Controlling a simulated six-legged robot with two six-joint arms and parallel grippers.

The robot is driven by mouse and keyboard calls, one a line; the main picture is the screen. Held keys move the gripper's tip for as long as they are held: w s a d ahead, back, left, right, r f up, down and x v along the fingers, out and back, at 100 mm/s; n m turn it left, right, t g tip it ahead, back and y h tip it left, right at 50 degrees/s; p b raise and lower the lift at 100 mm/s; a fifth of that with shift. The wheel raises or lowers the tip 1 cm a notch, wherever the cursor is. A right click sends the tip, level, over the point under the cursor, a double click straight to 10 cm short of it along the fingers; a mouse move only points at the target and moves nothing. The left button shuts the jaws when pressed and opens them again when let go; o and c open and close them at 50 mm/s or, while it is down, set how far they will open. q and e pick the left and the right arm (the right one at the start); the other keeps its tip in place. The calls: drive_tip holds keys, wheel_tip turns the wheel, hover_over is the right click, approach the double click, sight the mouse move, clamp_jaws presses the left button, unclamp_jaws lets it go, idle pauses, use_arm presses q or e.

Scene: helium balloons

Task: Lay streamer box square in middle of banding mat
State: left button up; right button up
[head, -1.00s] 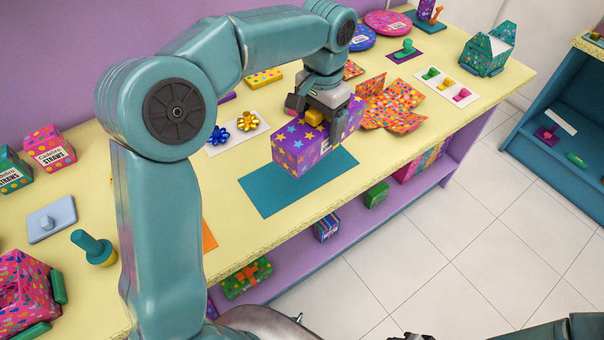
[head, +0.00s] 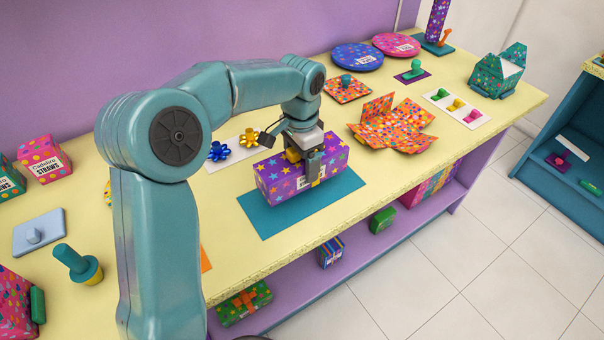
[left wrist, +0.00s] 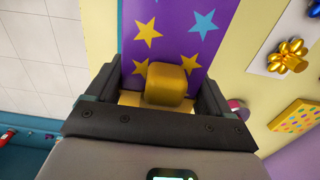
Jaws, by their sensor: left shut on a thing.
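The streamer box (head: 275,181), purple with coloured stars and a pale label, is over the teal banding mat (head: 268,220). In the head view it lies roughly along the mat's length, toward its back part; bare mat shows in front. I cannot tell whether its underside touches the mat. My left gripper (head: 303,160) is shut on the box from above, one finger down its front face. In the left wrist view the box top (left wrist: 172,35) shows between the fingers, with a yellow block (left wrist: 166,84) in front of it. My right gripper is not in view.
A white card with blue and gold bows (head: 219,151) is behind the mat. An opened orange dotted box (head: 392,125) lies to the right. A shelf (head: 285,300) with small boxes runs below the table's front edge. Table left and right of the mat is partly clear.

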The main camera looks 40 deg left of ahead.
use_arm(q)
wheel_tip(320, 180, down, 4)
drive_tip(key=shift+d+f, duration=0.1)
drive_tip(key=shift+w+f, duration=0.1)
drive_tip(key=shift+f, duration=0.15)
drive_tip(key=shift+f, duration=0.1)
drive_tip(key=o, duration=1.3)
drive_tip(key=shift+f, duration=0.1)
drive_tip(key=shift+r, duration=0.45)
wheel_tip(320, 180, up, 12)
drive_tip(key=shift+f+p, duration=0.15)
drive_tip(key=shift+p, duration=0.15)
